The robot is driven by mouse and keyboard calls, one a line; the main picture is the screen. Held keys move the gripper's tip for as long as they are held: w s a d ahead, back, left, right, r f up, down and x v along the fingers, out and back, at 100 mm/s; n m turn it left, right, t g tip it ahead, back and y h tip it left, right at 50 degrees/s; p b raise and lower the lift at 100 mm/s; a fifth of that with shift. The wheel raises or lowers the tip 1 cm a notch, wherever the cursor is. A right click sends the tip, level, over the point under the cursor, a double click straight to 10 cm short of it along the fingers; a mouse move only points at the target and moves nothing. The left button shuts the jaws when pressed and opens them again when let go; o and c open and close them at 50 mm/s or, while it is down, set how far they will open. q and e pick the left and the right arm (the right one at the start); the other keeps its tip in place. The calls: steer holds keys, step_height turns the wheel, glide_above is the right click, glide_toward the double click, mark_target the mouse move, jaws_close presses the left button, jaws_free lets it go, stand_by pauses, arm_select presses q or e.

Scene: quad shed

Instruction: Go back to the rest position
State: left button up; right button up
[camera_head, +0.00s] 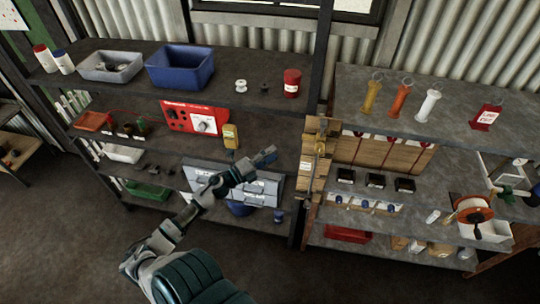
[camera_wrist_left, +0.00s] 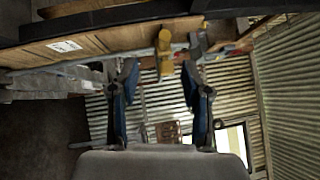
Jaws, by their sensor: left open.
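My left arm comes in from the bottom of the head view, and its gripper (camera_head: 264,157) is held up in front of the left shelf unit, near the silver panels on the lower shelf. In the left wrist view the two fingers of the left gripper (camera_wrist_left: 162,100) stand wide apart with nothing between them. A yellow object (camera_wrist_left: 164,52) shows beyond the fingertips, apart from them. My right gripper is in neither view.
The left shelf unit holds a blue bin (camera_head: 180,68), a grey bin (camera_head: 111,66) and a red device (camera_head: 196,117). The right unit holds several coloured tubes, an orange reel (camera_head: 471,208) and small black boxes. The floor (camera_head: 60,230) at the lower left is clear.

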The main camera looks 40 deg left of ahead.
arm_select(q)
steer(key=shift+d+r, duration=0.1)
steer(key=shift+d, duration=0.3)
